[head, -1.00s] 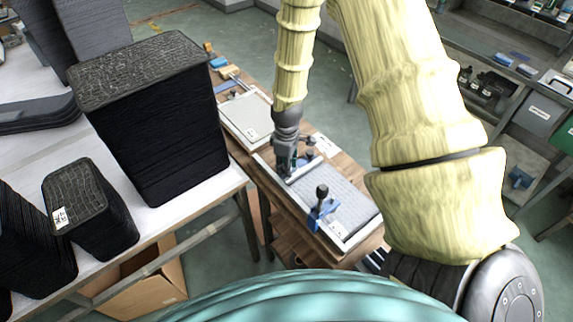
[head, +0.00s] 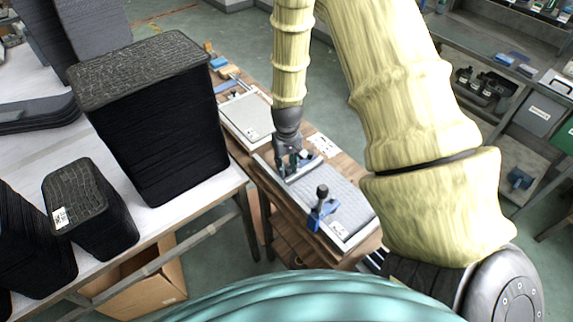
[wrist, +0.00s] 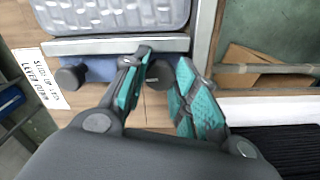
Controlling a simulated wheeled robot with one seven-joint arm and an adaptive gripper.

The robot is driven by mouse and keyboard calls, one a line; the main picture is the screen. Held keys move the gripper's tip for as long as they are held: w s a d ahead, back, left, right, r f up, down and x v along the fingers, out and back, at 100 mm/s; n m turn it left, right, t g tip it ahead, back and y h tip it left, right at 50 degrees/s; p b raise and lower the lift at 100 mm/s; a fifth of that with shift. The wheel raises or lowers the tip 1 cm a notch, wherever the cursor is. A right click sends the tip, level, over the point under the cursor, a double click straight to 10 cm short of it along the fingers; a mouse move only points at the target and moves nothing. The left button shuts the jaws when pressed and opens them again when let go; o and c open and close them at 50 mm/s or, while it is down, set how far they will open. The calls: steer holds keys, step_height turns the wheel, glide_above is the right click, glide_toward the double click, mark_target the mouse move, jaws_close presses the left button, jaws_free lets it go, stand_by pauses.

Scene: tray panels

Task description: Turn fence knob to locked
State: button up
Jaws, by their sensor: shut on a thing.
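My gripper (head: 287,170) is at the far end of the grey panel tray (head: 362,236). In the wrist view, my gripper's teal-padded fingers (wrist: 160,80) are closed around a dark round knob (wrist: 158,73), one finger on each side. The fingers hide part of the knob. It sits beside the metal fence bar (wrist: 100,46). A second dark knob (wrist: 70,77) stands to its left, apart from the fingers. I cannot read any locked mark on the held knob.
A blue clamp (head: 315,219) with a black knob stands at the tray's near end. A printed label (wrist: 38,79) lies left of the fence. Another tray (head: 246,116) lies beyond. Black stacks (head: 150,125) fill the left table.

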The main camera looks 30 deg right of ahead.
mark_target(287, 167)
steer(key=shift+d+m, duration=0.1)
steer(key=shift+m, duration=0.5)
steer(key=o, duration=1.1)
steer(key=shift+c, duration=0.2)
steer(key=shift+r, duration=0.1)
step_height(287, 167, up, 12)
stand_by(0.4)
